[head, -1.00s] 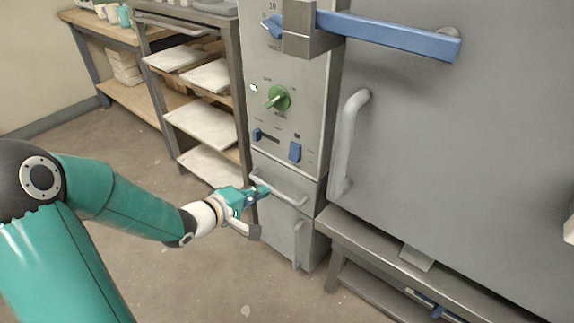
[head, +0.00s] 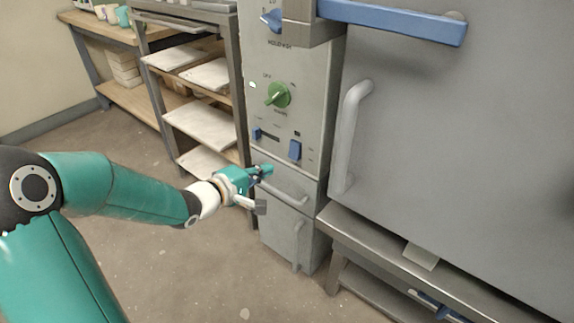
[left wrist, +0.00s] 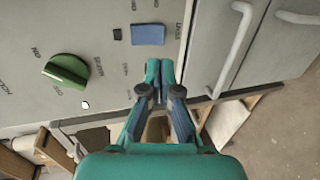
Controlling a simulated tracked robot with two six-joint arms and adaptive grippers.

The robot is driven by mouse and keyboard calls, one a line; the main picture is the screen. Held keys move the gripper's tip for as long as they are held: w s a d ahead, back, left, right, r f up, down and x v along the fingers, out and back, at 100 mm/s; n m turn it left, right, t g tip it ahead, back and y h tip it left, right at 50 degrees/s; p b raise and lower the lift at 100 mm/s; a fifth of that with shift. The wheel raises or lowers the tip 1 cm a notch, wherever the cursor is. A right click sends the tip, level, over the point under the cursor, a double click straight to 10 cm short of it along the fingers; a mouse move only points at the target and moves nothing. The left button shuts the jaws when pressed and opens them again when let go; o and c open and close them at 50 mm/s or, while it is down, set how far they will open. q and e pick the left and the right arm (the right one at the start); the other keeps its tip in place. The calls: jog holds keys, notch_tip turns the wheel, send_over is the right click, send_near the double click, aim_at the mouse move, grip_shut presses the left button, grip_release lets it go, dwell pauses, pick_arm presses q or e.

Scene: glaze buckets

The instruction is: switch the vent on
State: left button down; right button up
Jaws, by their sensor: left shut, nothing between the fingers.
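A blue rocker switch (head: 295,149) sits low on the grey control panel (head: 312,100), with a small dark indicator (head: 297,134) above it. In the left wrist view the rocker (left wrist: 148,34) lies beyond my fingertips, beside a label that seems to read VENT. A blue slider (head: 257,134) is to its left in the head view. My left gripper (head: 268,170) is shut and empty, below and left of the rocker, near the drawer handle; it does not appear to touch the rocker. Its closed fingers show in the left wrist view (left wrist: 160,66). My right gripper is not in view.
A green knob (head: 278,95) is above the slider. A drawer handle (head: 283,187) sticks out below the panel. The large grey door (head: 450,140) has a vertical handle (head: 348,135) and a blue lever (head: 395,18). A shelf rack (head: 205,125) stands left.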

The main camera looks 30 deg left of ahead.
aim_at(293, 159)
pick_arm(q)
jog(key=b+x, duration=0.3)
jog(key=x, duration=0.6)
jog(key=shift+w+p, duration=0.3)
jog(key=shift+p, duration=0.3)
jog(key=shift+f, duration=0.2)
jog(key=shift+s, duration=0.1)
